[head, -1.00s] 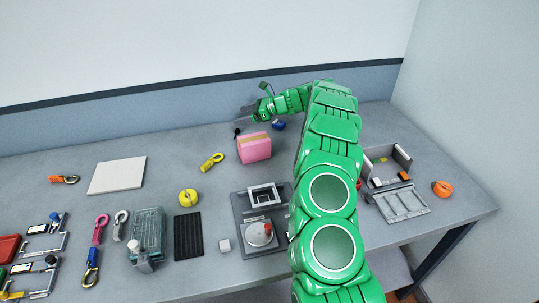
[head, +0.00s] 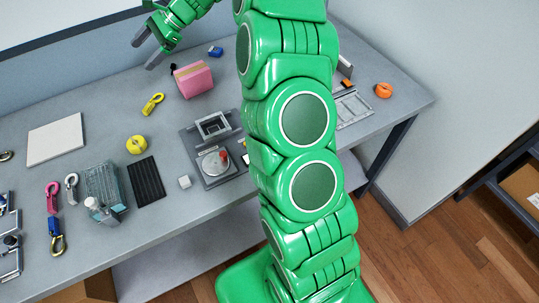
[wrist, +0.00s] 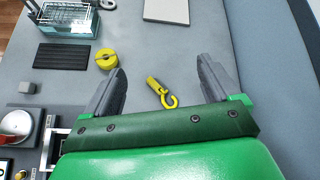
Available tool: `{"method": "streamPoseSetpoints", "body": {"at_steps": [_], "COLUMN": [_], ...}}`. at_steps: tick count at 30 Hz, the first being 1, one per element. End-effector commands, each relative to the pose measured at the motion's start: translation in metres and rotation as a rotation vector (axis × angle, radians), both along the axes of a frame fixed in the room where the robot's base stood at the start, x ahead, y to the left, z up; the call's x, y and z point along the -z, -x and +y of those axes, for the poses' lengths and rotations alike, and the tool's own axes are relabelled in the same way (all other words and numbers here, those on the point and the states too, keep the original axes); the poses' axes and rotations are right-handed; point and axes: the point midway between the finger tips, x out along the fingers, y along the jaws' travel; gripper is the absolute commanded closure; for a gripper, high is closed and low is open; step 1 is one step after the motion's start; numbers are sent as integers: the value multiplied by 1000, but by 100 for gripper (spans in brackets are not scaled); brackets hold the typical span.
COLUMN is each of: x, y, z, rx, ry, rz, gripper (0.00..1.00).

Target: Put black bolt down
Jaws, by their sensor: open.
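My gripper (head: 147,54) is open, with nothing between its fingers. It is above the back of the table, to the left of the pink box (head: 193,78). In the wrist view, my spread fingers (wrist: 160,68) have a yellow hook (wrist: 161,92) below and between them. A small dark piece (head: 173,67) lies at the left back corner of the pink box in the head view. It may be the black bolt, but it is too small to tell. No black bolt shows clearly in the wrist view.
A yellow tape roll (head: 136,145), a black ribbed mat (head: 146,181), a clear teal bin (head: 103,185) and a grey fixture (head: 222,172) stand nearer the front. A pale board (head: 55,139) lies at the left. The table around the yellow hook is clear.

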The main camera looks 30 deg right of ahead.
Motion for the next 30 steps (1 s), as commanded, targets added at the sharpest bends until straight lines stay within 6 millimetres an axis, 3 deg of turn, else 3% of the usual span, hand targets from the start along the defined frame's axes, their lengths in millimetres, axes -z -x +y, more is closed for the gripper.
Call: {"method": "streamPoseSetpoints", "body": {"at_steps": [6,15,30], "x": [-22,-40,-50], "y": [56,137,270], "z": [15,23,5], "rx": [-135,-324,-639], "ry": [83,203,411], "rz": [-75,-171,-311], "gripper": [11,11,11]}}
